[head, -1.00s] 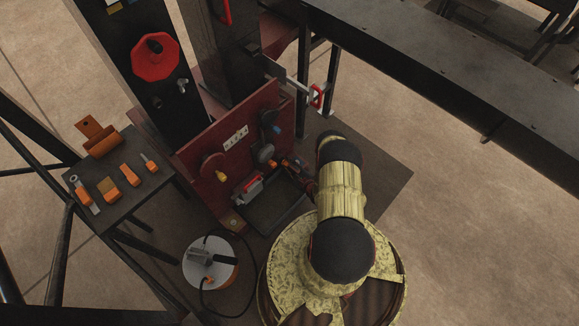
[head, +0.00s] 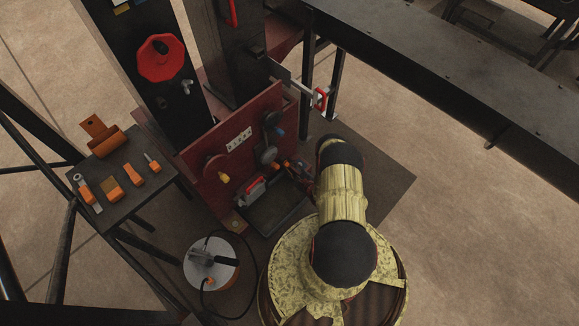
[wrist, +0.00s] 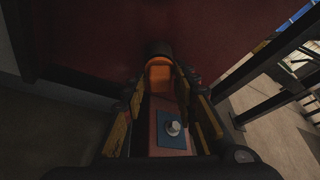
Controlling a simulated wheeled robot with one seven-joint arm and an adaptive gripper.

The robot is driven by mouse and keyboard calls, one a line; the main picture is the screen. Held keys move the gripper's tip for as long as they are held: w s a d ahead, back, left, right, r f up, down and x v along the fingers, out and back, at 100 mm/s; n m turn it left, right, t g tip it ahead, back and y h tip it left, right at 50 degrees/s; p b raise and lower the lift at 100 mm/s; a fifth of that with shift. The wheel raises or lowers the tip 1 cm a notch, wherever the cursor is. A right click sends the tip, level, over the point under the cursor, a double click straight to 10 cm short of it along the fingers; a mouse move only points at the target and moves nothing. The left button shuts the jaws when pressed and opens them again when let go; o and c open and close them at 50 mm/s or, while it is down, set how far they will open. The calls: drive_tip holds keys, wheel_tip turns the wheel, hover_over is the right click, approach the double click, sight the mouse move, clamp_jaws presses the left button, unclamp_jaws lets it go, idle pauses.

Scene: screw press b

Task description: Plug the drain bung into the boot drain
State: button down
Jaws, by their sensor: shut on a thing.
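In the wrist view my gripper (wrist: 160,88) is shut on an orange piece, the drain bung (wrist: 160,73), held between its fingertips. A dark round stub (wrist: 158,48), apparently the boot drain, is just beyond the bung, against the dark red panel. I cannot tell whether the bung touches it or has entered it. In the head view my gripper (head: 294,168) is low at the right part of the red panel (head: 215,160), largely hidden by my arm.
A dark tray (head: 270,212) lies below the panel. A side table (head: 120,190) with orange-handled tools stands left. A round white-topped unit (head: 230,275) with a cable stands in front.

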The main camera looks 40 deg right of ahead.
drive_tip(key=shift+w, duration=0.15)
drive_tip(key=shift+w, duration=0.15)
idle(0.4)
drive_tip(key=c, duration=1.3)
unclamp_jaws()
drive_tip(key=shift+c, duration=0.2)
drive_tip(key=v, duration=1.2)
drive_tip(key=shift+a, duration=0.1)
